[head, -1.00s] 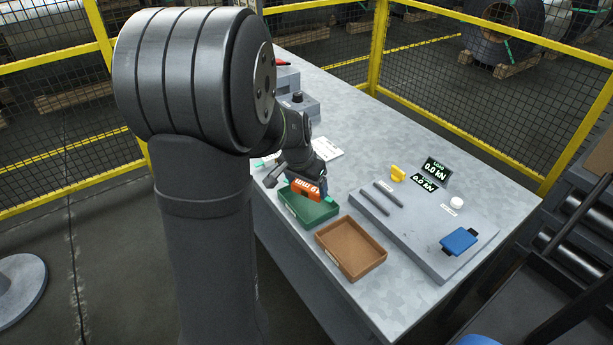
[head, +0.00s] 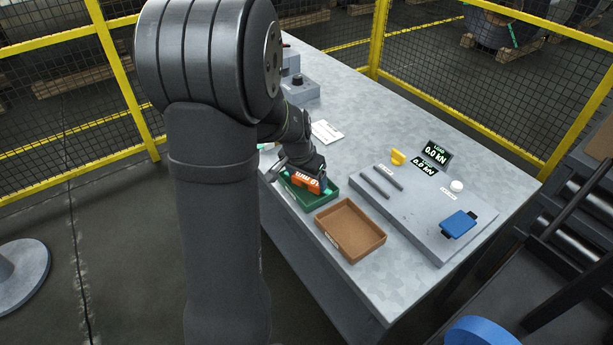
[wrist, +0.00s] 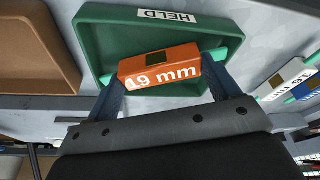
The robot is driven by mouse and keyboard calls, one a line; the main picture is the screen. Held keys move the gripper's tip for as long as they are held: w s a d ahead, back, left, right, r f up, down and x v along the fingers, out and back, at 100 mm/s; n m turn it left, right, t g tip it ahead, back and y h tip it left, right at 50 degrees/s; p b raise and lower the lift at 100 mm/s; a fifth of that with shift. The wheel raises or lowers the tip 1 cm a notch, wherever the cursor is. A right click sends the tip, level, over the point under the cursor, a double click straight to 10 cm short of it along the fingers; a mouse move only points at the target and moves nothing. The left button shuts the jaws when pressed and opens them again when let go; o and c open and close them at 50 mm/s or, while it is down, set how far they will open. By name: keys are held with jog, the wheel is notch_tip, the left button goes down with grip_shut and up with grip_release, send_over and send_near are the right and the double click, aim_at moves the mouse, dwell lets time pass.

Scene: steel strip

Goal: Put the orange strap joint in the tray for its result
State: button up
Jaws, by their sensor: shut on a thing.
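The orange strap joint (wrist: 160,68), marked "19 mm", is an orange block with green strap ends at both sides. My gripper (wrist: 165,88) is shut on it. In the wrist view the joint shows against the floor of the green tray (wrist: 110,25), which is labelled "HELD". In the head view the joint (head: 306,182) is over or within the green tray (head: 309,206); I cannot tell whether it touches the tray floor. A brown tray (head: 352,257) stands beside the green one and is empty.
Displays (head: 437,152) read 0.0 kN. A white card (head: 326,132) lies behind the green tray.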

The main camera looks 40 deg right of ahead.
jog(key=shift+f, duration=0.25)
jog(key=o, duration=0.9)
jog(key=shift+o, duration=0.2)
jog(key=v, duration=1.7)
jog(key=shift+r, duration=0.25)
jog(key=x, duration=1.7)
jog(key=shift+f, duration=0.3)
jog(key=shift+r, duration=0.1)
